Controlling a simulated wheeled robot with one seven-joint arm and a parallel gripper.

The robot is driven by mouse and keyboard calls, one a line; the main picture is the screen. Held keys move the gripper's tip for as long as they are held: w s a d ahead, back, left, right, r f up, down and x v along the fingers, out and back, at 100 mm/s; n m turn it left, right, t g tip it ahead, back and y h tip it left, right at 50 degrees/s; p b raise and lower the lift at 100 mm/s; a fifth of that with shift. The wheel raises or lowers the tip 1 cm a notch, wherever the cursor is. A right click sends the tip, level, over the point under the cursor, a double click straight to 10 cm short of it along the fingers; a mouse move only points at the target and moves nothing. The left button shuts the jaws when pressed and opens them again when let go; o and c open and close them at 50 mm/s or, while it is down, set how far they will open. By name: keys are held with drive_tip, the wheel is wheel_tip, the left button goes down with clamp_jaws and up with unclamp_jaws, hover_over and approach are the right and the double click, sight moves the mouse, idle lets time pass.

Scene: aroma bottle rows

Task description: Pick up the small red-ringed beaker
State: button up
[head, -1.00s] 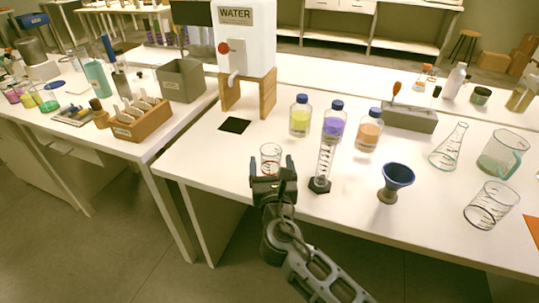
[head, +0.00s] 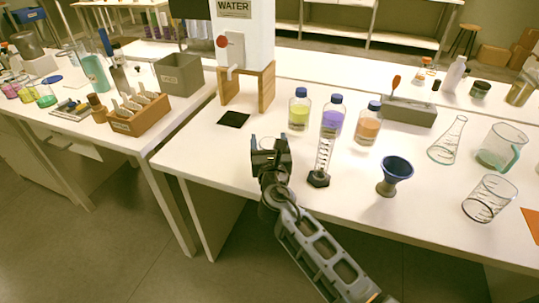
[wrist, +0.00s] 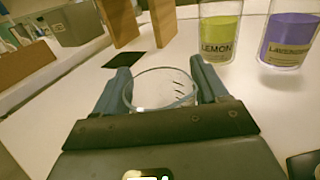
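The small beaker (wrist: 160,90) is clear glass with dark graduation marks. In the wrist view it stands between the two fingers of my gripper (wrist: 161,83), one on each side, with little or no gap to the glass. I cannot tell whether the fingers press on it. In the head view my gripper (head: 269,146) hides most of the beaker, and only its upper rim (head: 267,137) shows behind the fingers. Its red ring is hidden now. I see no sign that the beaker is lifted off the table.
A graduated cylinder (head: 322,160) stands close to the right of my gripper. Lemon (head: 299,115), purple (head: 332,124) and orange (head: 367,128) bottles stand behind. The water dispenser's wooden stand (head: 267,88) and a black pad (head: 234,119) are behind left. The table (head: 205,150) is clear at left.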

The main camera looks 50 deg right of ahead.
drive_tip(key=c, duration=0.8)
